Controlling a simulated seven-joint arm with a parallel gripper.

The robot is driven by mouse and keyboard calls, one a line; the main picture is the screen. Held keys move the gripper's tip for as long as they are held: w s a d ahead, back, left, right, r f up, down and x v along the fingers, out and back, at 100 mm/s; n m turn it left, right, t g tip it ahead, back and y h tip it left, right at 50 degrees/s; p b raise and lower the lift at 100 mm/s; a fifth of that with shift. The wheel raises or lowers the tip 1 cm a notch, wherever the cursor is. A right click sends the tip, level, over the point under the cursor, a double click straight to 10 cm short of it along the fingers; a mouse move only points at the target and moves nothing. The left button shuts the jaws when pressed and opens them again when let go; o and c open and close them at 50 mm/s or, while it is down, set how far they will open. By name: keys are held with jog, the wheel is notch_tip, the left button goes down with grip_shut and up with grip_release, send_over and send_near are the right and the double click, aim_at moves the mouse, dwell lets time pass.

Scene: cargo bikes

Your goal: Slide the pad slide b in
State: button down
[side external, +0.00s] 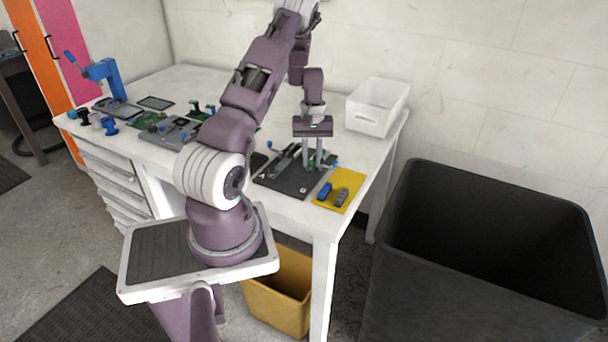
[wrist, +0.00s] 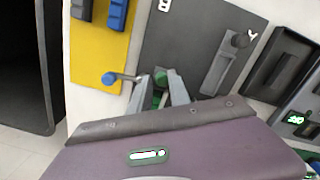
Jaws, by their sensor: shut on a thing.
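My gripper (wrist: 161,84) is shut on a small green part (wrist: 161,76), which I take to be the knob of pad slide b; the fingers hide most of the slide. In the side view my gripper (side external: 316,163) points down at the back right of the dark board (side external: 293,187). In the wrist view the board (wrist: 190,40) bears a letter mark like a B at the top. A metal rod with a blue ball (wrist: 109,78) sticks out left of the fingers.
A yellow mat (wrist: 105,72) with a blue and a grey piece lies beside the board. A white bin (side external: 377,105) stands behind at the right. Fixtures, including a blue press (side external: 105,76), fill the table's left. A large black bin (side external: 480,240) stands beyond the right edge.

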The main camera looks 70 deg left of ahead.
jog(key=shift+w+a+f+y, duration=0.45)
jog(key=shift+w+a, duration=0.2)
jog(key=shift+w, duration=0.15)
jog(key=shift+w+a, duration=0.1)
jog(key=shift+w, duration=0.05)
jog(key=c, duration=1.5)
grip_release()
jog(key=shift+w+a+r, duration=0.15)
jog(key=shift+r, duration=1)
jog(key=shift+w+a+r, duration=0.1)
jog(key=shift+r, duration=1.05)
jog(key=s+d+r, duration=0.2)
jog(key=s+d, duration=0.2)
jog(key=s, duration=0.1)
jog(key=shift+d+r, duration=0.2)
jog(key=shift+r, duration=0.2)
